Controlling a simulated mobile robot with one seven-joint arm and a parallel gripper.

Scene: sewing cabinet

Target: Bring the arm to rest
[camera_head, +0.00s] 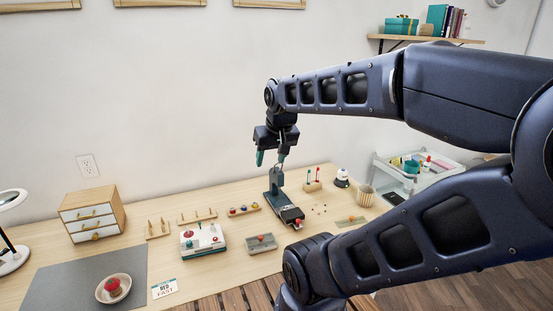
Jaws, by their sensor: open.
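My gripper (271,160) hangs from my arm above the middle right of the wooden table (160,214). It points down and its two fingers are apart, with nothing visible between them. Just below and beside it stands a dark green-grey upright device (275,198) with a long base. I cannot tell whether a fingertip touches it, but the gripper looks higher and clear of it. My arm spans the right side of the view and hides part of the table's right end.
A small drawer cabinet (93,215) stands at the left, near a grey mat (65,283) with a bowl (105,297). A white box with knobs (203,247), a grey tray (261,243) and peg racks fill the middle. A white cart (436,157) stands at the right.

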